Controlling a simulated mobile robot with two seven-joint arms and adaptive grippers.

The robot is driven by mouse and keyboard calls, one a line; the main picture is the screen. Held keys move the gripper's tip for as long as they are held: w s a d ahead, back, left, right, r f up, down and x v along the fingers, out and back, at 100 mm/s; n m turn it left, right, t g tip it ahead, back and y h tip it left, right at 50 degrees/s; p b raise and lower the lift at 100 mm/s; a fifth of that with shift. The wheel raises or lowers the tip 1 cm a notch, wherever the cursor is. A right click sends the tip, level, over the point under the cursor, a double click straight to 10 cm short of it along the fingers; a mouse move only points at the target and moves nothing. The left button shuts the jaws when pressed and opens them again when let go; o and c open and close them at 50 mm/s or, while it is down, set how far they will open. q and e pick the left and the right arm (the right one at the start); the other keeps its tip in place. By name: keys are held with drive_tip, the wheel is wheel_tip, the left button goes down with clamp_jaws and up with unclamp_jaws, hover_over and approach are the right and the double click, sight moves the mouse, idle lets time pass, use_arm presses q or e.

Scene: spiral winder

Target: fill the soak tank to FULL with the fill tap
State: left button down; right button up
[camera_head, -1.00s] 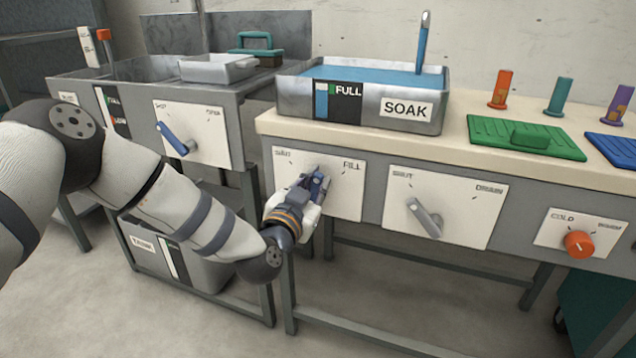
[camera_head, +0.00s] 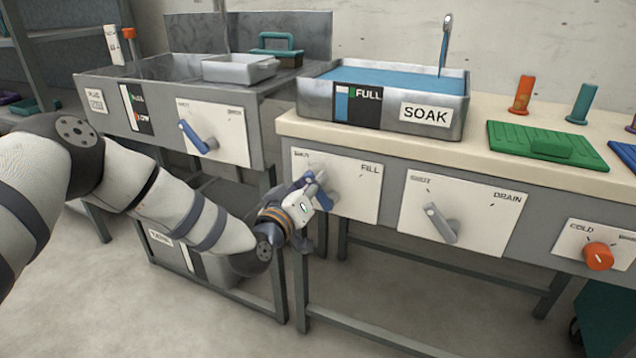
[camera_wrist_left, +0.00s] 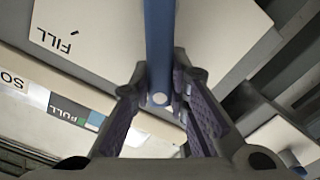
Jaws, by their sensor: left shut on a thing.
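The soak tank (camera_head: 468,122), a grey metal basin labelled SOAK, stands on the bench and holds blue water. On its gauge (camera_head: 357,107) the blue column reaches close to the green FULL mark. The fill tap's blue lever (camera_wrist_left: 160,45) is on a white panel (camera_head: 358,203) marked with a shut end and FILL. My left gripper (camera_head: 312,184) is shut on this lever, which leans toward the shut end. In the left wrist view the lever stands between the two fingers (camera_wrist_left: 157,95). The gripper partly hides the lever in the head view. My right gripper is not in view.
To the right are the grey drain lever (camera_head: 439,222) and an orange COLD knob (camera_head: 598,256). Another sink (camera_head: 150,88) with a blue lever (camera_head: 193,137) is at the left. A green mat (camera_head: 510,137) lies on the bench. Floor in front is free.

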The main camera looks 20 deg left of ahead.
use_arm(q)
drive_tip(key=shift+a+f+n, duration=0.35)
drive_tip(key=shift+n, duration=0.55)
drive_tip(key=c, duration=1.5)
unclamp_jaws()
drive_tip(key=shift+s, duration=0.1)
drive_tip(key=s, duration=1.1)
drive_tip(key=shift+s+a, duration=0.2)
drive_tip(key=shift+s, duration=0.2)
